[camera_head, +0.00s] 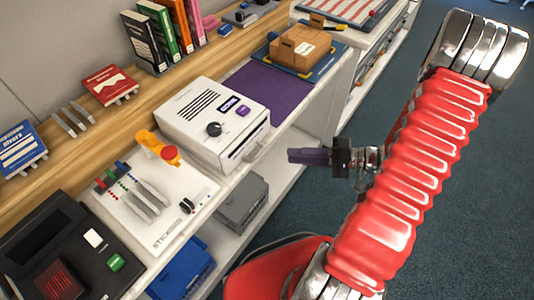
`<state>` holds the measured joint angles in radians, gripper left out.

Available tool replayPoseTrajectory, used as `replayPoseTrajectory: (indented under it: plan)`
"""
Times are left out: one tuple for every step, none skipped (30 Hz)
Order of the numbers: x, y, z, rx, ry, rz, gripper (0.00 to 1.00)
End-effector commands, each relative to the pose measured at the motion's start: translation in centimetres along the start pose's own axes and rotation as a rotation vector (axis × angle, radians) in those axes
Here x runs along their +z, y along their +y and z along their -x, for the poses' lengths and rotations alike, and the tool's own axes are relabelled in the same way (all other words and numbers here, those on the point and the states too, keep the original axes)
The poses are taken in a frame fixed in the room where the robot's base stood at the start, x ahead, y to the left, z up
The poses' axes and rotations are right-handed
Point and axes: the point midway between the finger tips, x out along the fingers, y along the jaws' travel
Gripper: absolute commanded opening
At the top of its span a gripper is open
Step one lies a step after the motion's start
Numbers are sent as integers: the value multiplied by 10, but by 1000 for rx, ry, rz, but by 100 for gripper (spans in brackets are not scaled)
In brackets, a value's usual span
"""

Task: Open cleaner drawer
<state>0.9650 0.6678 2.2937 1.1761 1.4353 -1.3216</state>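A white box-shaped machine (212,122), which looks like the cleaner, stands on the counter. It has a black round knob, a small lit display, a purple button and vent slits on top. A dark slot line runs along its front right face, with a small grey tab (252,150) low on that face; the drawer looks closed. My gripper (296,155), with purple fingers, points left toward that face and is apart from it. I see the fingers side-on, and whether they are parted is unclear. Nothing shows between them.
A white panel (190,235) with an orange-red part lies left of the machine, beside a black device (70,255). A purple mat (268,90) and a cardboard box (300,47) lie beyond. A grey bin (242,202) and a blue bin (182,268) sit on the lower shelf. Floor right is clear.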

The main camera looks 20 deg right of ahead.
Motion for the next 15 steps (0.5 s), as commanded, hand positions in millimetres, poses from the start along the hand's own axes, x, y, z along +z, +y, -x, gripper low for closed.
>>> replayPoseTrajectory:
  plan:
    - [1, 0, -7, 0, -4, 0, 16]
    - [1, 0, -11, 0, -4, 0, 16]
    - [1, 0, -16, 0, -4, -1, 16]
    - [1, 0, -20, 0, -4, -1, 16]
    - [1, 0, -23, 0, -4, -1, 16]
    - [1, 0, -28, 0, -3, -2, 16]
    - [1, 0, -32, 0, -4, -1, 16]
    - [1, 0, -36, 0, -4, -1, 16]
    - [1, 0, -40, 0, -3, -1, 16]
    - [1, 0, -44, 1, -4, -1, 16]
    - [1, 0, -48, 0, -4, -1, 16]
    - [1, 0, -52, 0, -3, -1, 16]
    - [1, 0, -56, 0, -4, -1, 16]
    - [1, 0, -59, 0, -4, -1, 16]
    - [1, 0, -64, 0, -3, -2, 16]
